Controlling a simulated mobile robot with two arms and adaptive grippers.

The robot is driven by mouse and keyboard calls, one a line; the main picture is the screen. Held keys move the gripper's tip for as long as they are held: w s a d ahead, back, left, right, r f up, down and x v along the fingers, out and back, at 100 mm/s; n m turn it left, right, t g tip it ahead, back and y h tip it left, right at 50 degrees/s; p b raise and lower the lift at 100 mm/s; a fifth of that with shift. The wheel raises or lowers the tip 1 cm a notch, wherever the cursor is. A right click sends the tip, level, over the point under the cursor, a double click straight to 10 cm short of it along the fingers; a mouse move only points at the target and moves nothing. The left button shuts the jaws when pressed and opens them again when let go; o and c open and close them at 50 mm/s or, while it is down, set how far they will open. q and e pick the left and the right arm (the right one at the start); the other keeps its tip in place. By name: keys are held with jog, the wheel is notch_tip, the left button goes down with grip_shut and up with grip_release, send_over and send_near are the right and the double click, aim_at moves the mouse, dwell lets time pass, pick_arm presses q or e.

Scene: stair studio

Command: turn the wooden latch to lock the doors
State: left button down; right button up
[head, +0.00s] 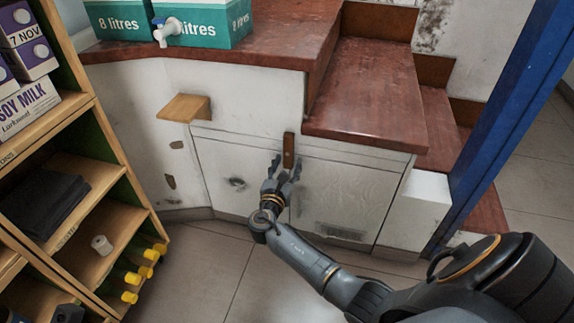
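The wooden latch (289,148) is a small dark brown bar standing upright at the top of the seam between two white cupboard doors. The left door (218,168) and the right door (350,190) look closed. My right gripper (285,163) is open in front of the doors. Its fingertips lie on either side of the latch's lower end, which they partly hide. I cannot tell if they touch it. Dark parts at the bottom left edge may belong to my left gripper (42,316), but too little shows to tell its state.
A red-brown counter (260,62) and steps (370,95) are above the doors. A small wooden ledge (184,107) sticks out at left. A wooden shelf unit (130,195) stands at far left, a blue post (505,110) at right. The floor (205,265) before the doors is clear.

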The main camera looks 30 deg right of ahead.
jog(key=shift+s+a, duration=0.1)
jog(key=v, duration=1.1)
jog(key=shift+s+a, duration=0.3)
jog(key=shift+w, duration=0.1)
